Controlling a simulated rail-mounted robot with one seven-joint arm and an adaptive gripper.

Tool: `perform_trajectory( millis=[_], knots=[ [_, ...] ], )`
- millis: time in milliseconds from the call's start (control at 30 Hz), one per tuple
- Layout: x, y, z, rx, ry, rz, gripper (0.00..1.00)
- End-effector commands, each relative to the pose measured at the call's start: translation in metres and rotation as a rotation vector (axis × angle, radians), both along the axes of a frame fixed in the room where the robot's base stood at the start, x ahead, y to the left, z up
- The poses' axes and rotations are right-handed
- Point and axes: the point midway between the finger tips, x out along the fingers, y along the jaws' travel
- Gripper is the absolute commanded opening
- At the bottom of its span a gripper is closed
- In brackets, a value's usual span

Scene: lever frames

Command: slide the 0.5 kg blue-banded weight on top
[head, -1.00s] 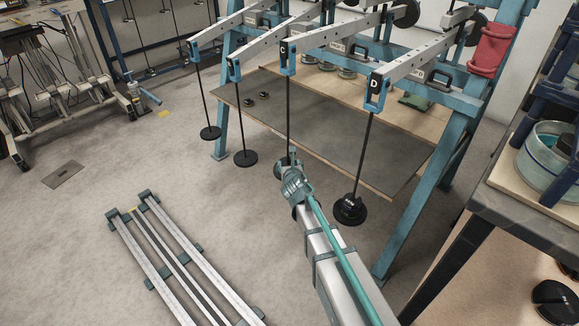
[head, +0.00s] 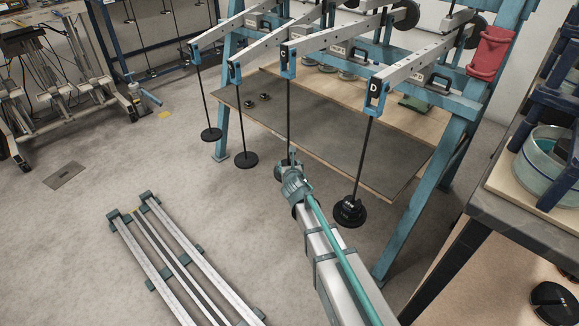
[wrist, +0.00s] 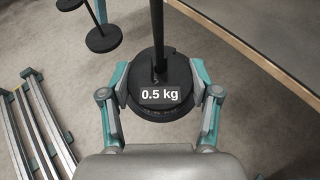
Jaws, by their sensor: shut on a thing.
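My gripper (wrist: 160,88) is shut on a round black weight (wrist: 146,82) marked "0.5 kg" in the wrist view, with one finger on each side of its rim. The weight sits around a thin dark rod (wrist: 157,20). Another dark disc with partly readable lettering shows just below it; I cannot tell whether they touch. No blue band is visible. In the head view my gripper (head: 290,168) is at the low end of the hanger rod (head: 289,120) under lever C (head: 284,62), and my arm mostly hides the weight there.
Other hangers with black discs hang to the left (head: 246,159) and right (head: 348,212). A blue frame leg (head: 425,185) and a low board (head: 350,140) stand close by. Metal rails (head: 165,265) lie on the floor at left. A dark-topped bench (head: 520,225) is at right.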

Motion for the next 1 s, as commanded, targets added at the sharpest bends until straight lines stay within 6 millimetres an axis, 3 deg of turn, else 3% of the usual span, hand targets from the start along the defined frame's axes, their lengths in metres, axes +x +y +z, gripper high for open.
perform_trajectory(
  millis=[600, 1000],
  knots=[
    [0.016, 0.003, 0.001, 0.001, -0.002, 0.001, 0.16],
    [0.017, 0.003, 0.001, 0.001, -0.002, 0.001, 0.16]
  ],
)
